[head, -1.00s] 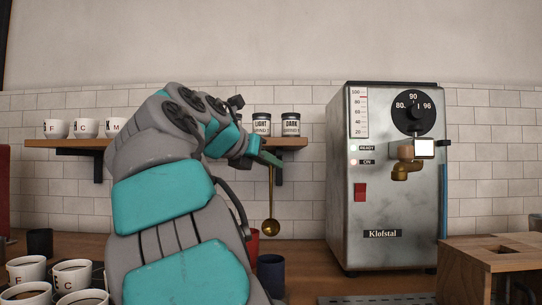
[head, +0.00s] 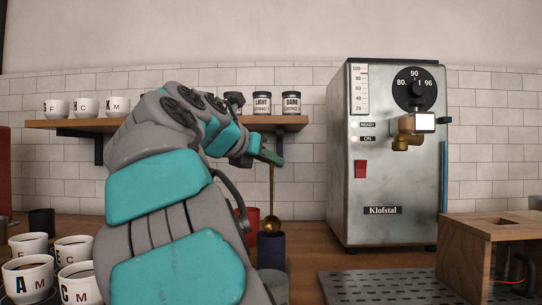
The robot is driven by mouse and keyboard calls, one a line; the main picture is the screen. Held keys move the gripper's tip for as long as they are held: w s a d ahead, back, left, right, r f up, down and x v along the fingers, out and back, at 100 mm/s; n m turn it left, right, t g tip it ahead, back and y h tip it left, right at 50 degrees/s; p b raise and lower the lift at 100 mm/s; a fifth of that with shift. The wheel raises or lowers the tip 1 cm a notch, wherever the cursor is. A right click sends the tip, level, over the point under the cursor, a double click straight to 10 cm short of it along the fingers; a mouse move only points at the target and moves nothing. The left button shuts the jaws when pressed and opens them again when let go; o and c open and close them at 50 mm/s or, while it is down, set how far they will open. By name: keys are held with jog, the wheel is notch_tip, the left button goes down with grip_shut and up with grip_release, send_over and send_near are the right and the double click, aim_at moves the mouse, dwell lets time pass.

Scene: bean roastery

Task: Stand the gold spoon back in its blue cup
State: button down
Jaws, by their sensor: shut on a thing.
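The gold spoon (head: 271,195) hangs upright, bowl down, from my gripper (head: 270,157), which is shut on the top of its handle. The blue cup (head: 271,250) stands on the counter below the spoon. The spoon's bowl shows right at the cup's far rim in the picture. I cannot tell whether it is over the opening or behind the cup. My arm hides the cup's lower left surroundings.
A red cup (head: 252,221) stands just left of the blue cup, partly hidden by my arm. Several lettered white cups (head: 28,278) stand at left. A steel boiler (head: 386,220) and wooden box (head: 465,246) stand at right. A shelf (head: 285,122) with jars hangs behind.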

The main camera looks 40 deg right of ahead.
jog(key=shift+f, duration=2.5)
jog(key=c, duration=0.9)
grip_release()
jog(key=v, duration=0.7)
jog(key=shift+a+r, duration=0.15)
jog(key=shift+a, duration=0.2)
